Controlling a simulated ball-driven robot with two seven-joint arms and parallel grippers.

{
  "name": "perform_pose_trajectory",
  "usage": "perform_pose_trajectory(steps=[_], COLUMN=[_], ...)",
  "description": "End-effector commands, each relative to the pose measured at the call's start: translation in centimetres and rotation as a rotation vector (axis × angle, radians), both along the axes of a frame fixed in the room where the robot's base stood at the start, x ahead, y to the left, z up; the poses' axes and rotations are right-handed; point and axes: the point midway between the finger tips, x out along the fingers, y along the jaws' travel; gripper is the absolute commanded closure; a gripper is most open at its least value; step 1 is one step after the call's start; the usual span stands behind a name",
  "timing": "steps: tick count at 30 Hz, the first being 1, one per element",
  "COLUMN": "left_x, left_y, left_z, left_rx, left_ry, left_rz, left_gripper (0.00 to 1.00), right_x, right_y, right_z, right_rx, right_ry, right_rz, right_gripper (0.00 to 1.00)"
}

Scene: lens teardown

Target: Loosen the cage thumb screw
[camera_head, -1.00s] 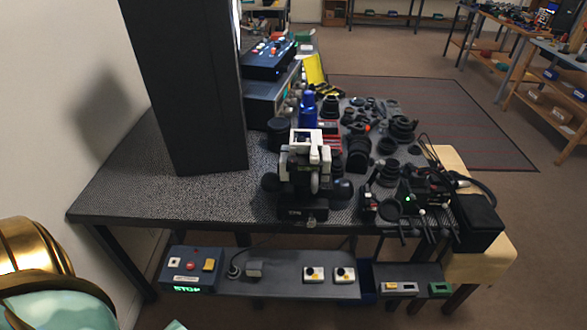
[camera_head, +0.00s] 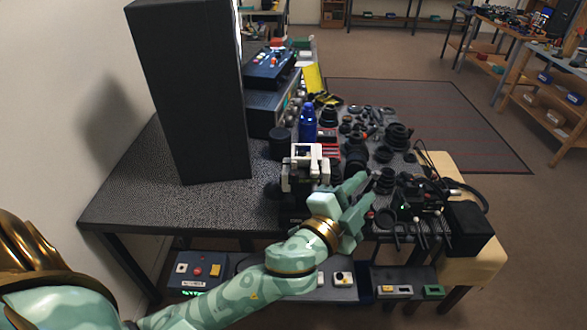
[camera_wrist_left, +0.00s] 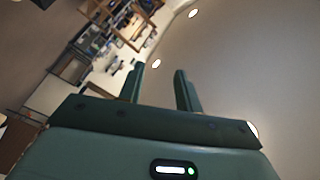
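A white and black camera rig (camera_head: 303,163) stands near the table's front edge in the head view. The cage thumb screw is too small to pick out on it. My left gripper (camera_head: 364,191), pale green, is in front of the rig and to its right, and hides the rig's lower right part. In the left wrist view its two fingers (camera_wrist_left: 158,80) stand apart with nothing between them, and point toward the room's ceiling lights and far shelves. I cannot tell whether the gripper touches anything. My right gripper is in neither view now.
A tall black panel (camera_head: 190,95) stands on the table (camera_head: 130,190) at left. A blue bottle (camera_head: 308,122) and many dark lens parts (camera_head: 396,135) crowd the area behind the rig. A black device with cables (camera_head: 425,195) lies at right. The table's left part is clear.

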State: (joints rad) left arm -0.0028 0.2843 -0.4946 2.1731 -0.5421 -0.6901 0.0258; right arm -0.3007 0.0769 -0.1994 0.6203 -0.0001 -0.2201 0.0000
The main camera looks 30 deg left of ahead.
Motion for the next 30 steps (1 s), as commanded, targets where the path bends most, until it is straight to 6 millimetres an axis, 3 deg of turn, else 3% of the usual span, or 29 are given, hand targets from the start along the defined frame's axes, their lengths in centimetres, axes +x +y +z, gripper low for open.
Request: perform_pose_trajectory(steps=[1,3,5,6,8,9,11,14,17,18,21,24,27,30], left_x=[1.2,1.7,1.4,0.9,0.2,0.0,0.2,2.6,6.0,7.2,8.8,9.0,8.7,8.5], left_y=[-2.9,-7.7,-11.7,-14.0,-16.3,-17.0,-16.6,-11.7,-2.7,1.3,10.2,16.2,19.2,20.2], left_z=[2.6,5.6,7.1,7.4,6.5,5.2,2.8,-1.0,-2.3,-1.8,0.9,3.8,5.6,5.6], left_rx=[0.043,0.126,0.232,0.319,0.474,0.588,0.774,1.097,1.365,1.437,1.524,1.522,1.498,1.485], left_ry=[-0.124,-0.300,-0.434,-0.505,-0.572,-0.586,-0.556,-0.361,-0.008,0.153,0.526,0.790,0.926,0.973], left_rz=[-0.116,-0.320,-0.519,-0.660,-0.868,-1.003,-1.191,-1.431,-1.538,-1.538,-1.471,-1.372,-1.306,-1.285], left_gripper=[0.66,0.66,0.66,0.66,0.66,0.66,0.66,0.66,0.66,0.66,0.66,0.66,0.66,0.66], right_x=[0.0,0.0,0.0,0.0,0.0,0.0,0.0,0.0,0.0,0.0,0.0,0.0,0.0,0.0], right_y=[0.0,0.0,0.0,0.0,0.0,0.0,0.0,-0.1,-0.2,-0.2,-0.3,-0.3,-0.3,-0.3], right_z=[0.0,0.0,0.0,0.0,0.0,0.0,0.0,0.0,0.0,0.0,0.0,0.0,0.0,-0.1], right_rx=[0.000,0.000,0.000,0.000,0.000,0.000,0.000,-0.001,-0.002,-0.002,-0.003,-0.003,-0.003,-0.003], right_ry=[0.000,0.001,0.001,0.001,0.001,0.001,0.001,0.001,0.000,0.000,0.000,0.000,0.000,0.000], right_rz=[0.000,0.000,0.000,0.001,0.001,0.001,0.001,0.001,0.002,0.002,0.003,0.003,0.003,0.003], right_gripper=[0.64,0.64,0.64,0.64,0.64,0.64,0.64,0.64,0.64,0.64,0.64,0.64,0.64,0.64])
